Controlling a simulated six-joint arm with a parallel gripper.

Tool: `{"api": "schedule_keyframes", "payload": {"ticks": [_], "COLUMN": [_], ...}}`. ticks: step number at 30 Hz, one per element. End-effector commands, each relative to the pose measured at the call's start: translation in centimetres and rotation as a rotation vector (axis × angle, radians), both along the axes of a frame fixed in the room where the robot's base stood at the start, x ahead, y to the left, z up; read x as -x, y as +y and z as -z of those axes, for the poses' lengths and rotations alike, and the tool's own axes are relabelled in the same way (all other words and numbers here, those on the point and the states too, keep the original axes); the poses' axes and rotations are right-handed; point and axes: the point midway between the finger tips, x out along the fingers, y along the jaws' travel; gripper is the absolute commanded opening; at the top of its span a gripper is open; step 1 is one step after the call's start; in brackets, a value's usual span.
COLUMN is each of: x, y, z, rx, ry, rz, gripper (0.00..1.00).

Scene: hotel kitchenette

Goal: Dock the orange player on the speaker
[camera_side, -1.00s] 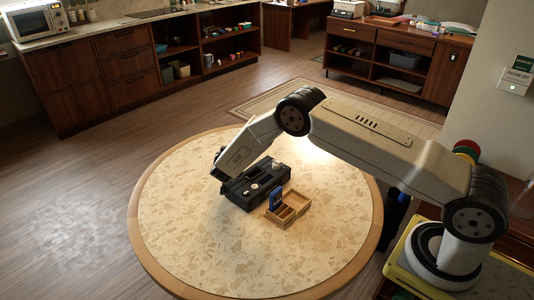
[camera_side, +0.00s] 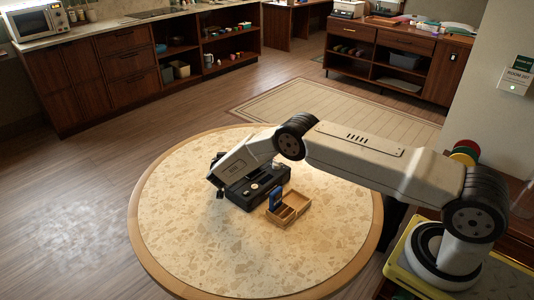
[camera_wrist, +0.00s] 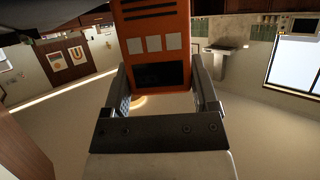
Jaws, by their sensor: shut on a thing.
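The orange player (camera_wrist: 155,40) is between the fingers of my gripper (camera_wrist: 160,85) in the wrist view, its dark screen and pale square buttons facing the camera. My gripper is shut on it. In the side view my gripper (camera_side: 217,187) is at the left end of the arm, by the left side of the black speaker (camera_side: 258,190); the player is hidden there. The speaker stands on the round table, with small light round parts on its top. The wrist view does not show the speaker, so the gap between it and the player cannot be told.
A small wooden box (camera_side: 299,199) with compartments stands right of the speaker, a blue upright item (camera_side: 275,199) in it. The round table (camera_side: 190,245) is bare at its front and left. Cabinets (camera_side: 120,65) stand far back.

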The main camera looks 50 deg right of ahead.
Motion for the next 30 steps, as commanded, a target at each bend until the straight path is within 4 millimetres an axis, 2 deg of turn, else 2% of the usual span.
{"api": "schedule_keyframes", "payload": {"ticks": [1,6,23,24,25,26,30], "x": [0.1,0.1,0.1,0.1,0.1,0.1,0.1], "y": [0.0,0.0,0.0,0.0,0.0,0.0,0.0], "z": [0.8,2.1,2.7,2.7,2.7,2.7,2.7], "rx": [0.001,-0.001,0.000,-0.001,-0.001,-0.001,-0.001], "ry": [0.002,0.001,0.000,0.001,0.001,0.001,0.001], "rz": [0.000,0.000,0.000,0.000,0.000,0.000,0.000], "gripper": [0.04,0.04,0.04,0.88,0.98,1.00,1.00]}}
